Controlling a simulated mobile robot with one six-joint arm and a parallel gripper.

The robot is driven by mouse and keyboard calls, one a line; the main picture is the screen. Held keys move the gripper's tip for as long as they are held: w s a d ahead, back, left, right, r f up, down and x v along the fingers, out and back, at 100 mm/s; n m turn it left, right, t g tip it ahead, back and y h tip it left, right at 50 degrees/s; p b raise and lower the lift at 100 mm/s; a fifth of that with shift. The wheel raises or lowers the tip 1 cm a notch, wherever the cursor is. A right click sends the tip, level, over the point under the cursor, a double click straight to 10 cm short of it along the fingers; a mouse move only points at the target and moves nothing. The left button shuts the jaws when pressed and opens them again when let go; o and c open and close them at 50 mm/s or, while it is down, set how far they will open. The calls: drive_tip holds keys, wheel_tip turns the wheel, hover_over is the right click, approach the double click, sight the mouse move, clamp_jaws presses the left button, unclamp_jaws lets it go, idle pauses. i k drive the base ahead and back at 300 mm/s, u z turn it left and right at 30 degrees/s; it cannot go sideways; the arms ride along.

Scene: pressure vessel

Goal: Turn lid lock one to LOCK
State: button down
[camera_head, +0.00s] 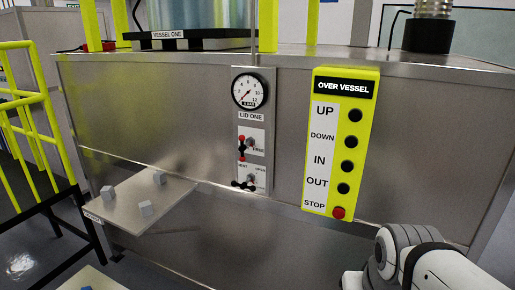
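The lid one panel (254,117) is a narrow grey plate on the front of the metal housing, with a "LID ONE" label under its gauge. The upper lock switch (242,146) on it has a small red and black handle that looks upright, with the word FREE to its right. The word LOCK cannot be read at this size. A lower switch (245,184) has a dark handle lying roughly level, near small vent and OPEN lettering. My white and grey arm shows at the bottom right, well apart from the panel. My gripper is not in view.
A yellow "OVER VESSEL" control box (341,143) with several black buttons and a red stop button stands right of the panel. A low shelf (120,215) with small grey cubes juts out at left. Yellow railing (28,110) stands far left. Vessel one (205,20) sits above.

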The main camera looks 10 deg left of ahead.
sight(241, 137)
drive_tip(key=z, duration=1.25)
drive_tip(key=k, duration=0.85)
drive_tip(key=u, duration=0.75)
drive_tip(key=i, duration=1)
